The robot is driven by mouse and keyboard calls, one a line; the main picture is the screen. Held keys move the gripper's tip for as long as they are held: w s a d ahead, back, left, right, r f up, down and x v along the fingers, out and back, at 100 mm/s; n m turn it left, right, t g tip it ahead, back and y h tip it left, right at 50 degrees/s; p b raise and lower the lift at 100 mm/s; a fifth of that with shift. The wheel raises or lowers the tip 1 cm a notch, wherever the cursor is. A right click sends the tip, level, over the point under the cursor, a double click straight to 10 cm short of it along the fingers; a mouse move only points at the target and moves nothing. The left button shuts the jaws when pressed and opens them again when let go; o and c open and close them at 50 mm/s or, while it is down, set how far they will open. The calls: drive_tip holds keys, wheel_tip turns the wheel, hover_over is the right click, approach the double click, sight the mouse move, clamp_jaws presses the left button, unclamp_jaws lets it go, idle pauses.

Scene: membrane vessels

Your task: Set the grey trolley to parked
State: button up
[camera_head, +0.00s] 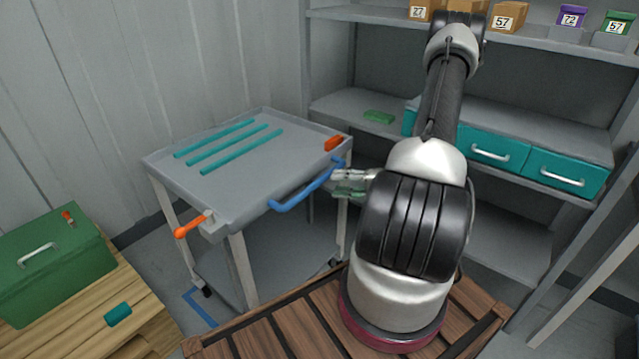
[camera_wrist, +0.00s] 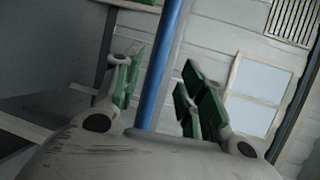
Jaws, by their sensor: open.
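The grey trolley (camera_head: 232,190) stands left of my arm, with three teal strips on its top. A blue handle (camera_head: 305,188) runs along its near right edge. An orange-tipped lever (camera_head: 193,225) sticks out at its front left corner. My gripper (camera_head: 342,182) is open beside the right part of the handle. In the wrist view the blue handle (camera_wrist: 161,70) passes between the spread green-padded fingers of my gripper (camera_wrist: 163,85). I cannot tell whether a finger touches it. Blue lines (camera_head: 200,306) mark the floor by the trolley's front left leg.
An orange block (camera_head: 334,143) sits at the trolley's right corner. A shelf with teal drawers (camera_head: 492,150) stands behind my arm. A green toolbox (camera_head: 50,262) rests on a wooden bench at left. A corrugated wall (camera_head: 140,90) is close behind the trolley.

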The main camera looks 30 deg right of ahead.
sight(321, 184)
drive_tip(key=x, duration=0.7)
drive_tip(key=shift+w+a+f, duration=0.1)
drive_tip(key=shift+w+a, duration=0.05)
drive_tip(key=shift+a, duration=0.1)
clamp_jaws()
